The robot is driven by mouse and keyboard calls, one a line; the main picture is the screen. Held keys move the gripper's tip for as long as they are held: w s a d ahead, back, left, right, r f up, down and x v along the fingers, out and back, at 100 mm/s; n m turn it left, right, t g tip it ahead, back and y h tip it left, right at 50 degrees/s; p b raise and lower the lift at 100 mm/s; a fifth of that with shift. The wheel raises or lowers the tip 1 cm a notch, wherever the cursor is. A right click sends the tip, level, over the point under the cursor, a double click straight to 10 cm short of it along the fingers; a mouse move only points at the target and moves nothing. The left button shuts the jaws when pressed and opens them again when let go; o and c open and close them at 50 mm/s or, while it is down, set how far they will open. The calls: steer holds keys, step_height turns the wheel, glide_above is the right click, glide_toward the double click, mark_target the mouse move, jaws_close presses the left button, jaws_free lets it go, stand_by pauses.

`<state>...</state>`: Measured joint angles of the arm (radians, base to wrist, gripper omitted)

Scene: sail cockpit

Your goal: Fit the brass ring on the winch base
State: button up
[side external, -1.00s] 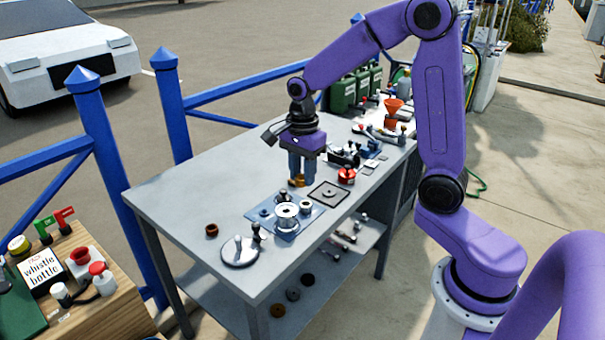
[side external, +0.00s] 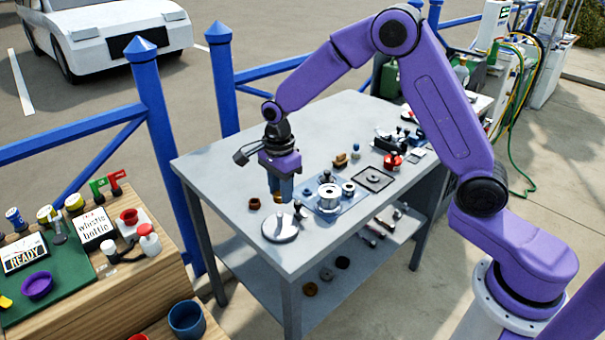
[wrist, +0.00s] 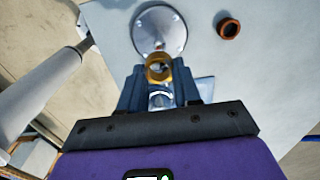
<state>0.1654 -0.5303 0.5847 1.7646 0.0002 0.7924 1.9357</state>
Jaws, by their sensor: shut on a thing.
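My gripper (side external: 281,198) is shut on the brass ring (wrist: 153,74), which sits between the fingertips in the wrist view. In the side view the ring shows only as a small brown-gold bit under the fingers. My gripper is above the grey table, left of a silver drum (side external: 329,199) on a blue plate (side external: 352,206). This drum looks like the winch base, though I cannot be sure.
A round steel disc (side external: 276,230) with a post lies near the table's front left. A reddish-brown ring (side external: 254,204) lies left of my gripper. A brass-coloured part (side external: 340,160), a dark square frame (side external: 373,180) and a red part (side external: 393,161) stand farther back. The table's left rear is clear.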

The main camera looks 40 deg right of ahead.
mark_target(282, 225)
steer(key=shift+w+a+f, duration=0.1)
steer(key=shift+a+f, duration=0.05)
steer(key=shift+f, duration=1.45)
steer(key=shift+f, duration=2.6)
stand_by(1.1)
steer(key=o, duration=1.5)
steer(key=shift+r, duration=0.1)
steer(key=shift+r, duration=4.05)
